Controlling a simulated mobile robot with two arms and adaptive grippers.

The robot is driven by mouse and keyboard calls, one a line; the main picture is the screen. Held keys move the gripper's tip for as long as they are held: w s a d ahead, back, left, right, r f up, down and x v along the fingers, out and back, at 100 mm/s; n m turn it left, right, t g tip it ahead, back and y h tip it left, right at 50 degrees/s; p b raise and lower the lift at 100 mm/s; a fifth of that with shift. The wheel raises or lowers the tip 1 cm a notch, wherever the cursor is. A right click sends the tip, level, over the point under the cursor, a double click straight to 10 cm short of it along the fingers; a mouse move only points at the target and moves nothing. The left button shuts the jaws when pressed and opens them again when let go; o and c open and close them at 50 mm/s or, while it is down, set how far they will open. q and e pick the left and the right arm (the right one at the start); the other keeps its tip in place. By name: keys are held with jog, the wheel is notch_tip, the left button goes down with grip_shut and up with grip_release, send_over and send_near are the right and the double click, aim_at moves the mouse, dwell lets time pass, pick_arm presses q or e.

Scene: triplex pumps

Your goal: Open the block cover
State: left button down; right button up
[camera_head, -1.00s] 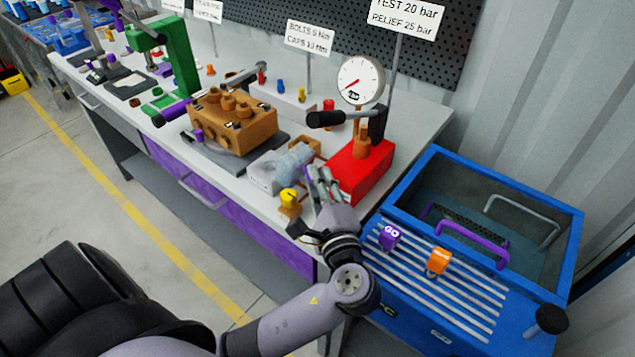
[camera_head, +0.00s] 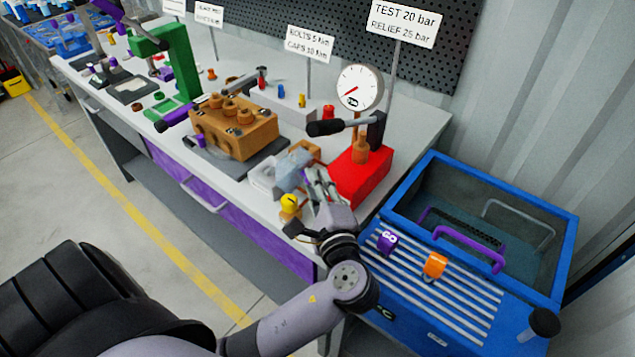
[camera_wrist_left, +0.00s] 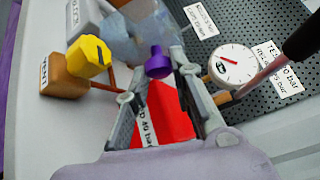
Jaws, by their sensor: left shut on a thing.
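A translucent grey-blue block cover (camera_head: 293,173) is in the head view, tilted beside a small white block (camera_head: 262,180) on the bench. It also shows in the left wrist view (camera_wrist_left: 138,42), with a purple knob (camera_wrist_left: 158,64) on it. My right gripper is not in view.
A red stand (camera_head: 362,178) with a gauge (camera_head: 360,87) and black-handled lever (camera_head: 325,128) is close right of my gripper. A yellow-topped vent piece (camera_head: 290,205) is close left. An orange-brown pump block (camera_head: 235,130) stands farther left. A blue basin (camera_head: 500,210) is at right.

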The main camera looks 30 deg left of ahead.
pick_arm(q)
jog(key=a+r+n+g+h+p, duration=0.1)
jog(key=p, duration=0.2)
jog(key=shift+r+h+p, duration=0.25)
jog(key=shift+h+p, duration=0.05)
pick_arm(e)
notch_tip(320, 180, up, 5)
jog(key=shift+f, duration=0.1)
pick_arm(q)
jog(key=c, duration=1.4)
grip_release()
jog(key=v, duration=1.2)
